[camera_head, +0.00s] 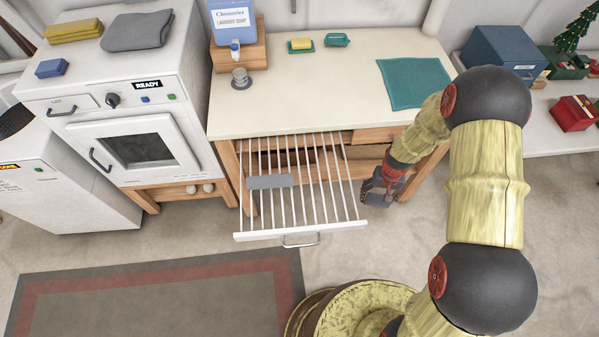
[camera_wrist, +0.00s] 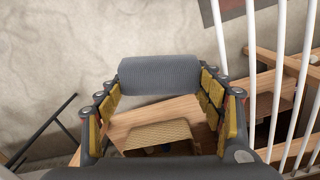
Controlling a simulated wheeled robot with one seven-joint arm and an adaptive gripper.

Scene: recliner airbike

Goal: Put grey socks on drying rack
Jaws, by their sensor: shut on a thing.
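My gripper (camera_head: 380,187) is at the right of the pulled-out drying rack (camera_head: 301,234), just outside its right edge. In the wrist view, its two yellow-padded fingers (camera_wrist: 160,84) are shut on a rolled grey sock (camera_wrist: 158,73), which lies across between the fingertips. The rack's white bars (camera_wrist: 283,75) pass to the right of the held sock, apart from it. Another grey sock (camera_head: 270,181) lies flat across the bars at the rack's left side. The held sock is hard to make out in the head view.
The rack slides out under a white-topped table (camera_head: 300,100) bearing a teal cloth (camera_head: 414,83) and soap. A dryer (camera_head: 140,150) with a grey folded cloth (camera_head: 138,30) on top stands left. A woven basket (camera_wrist: 160,136) shows below my gripper. The rack's right part is bare.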

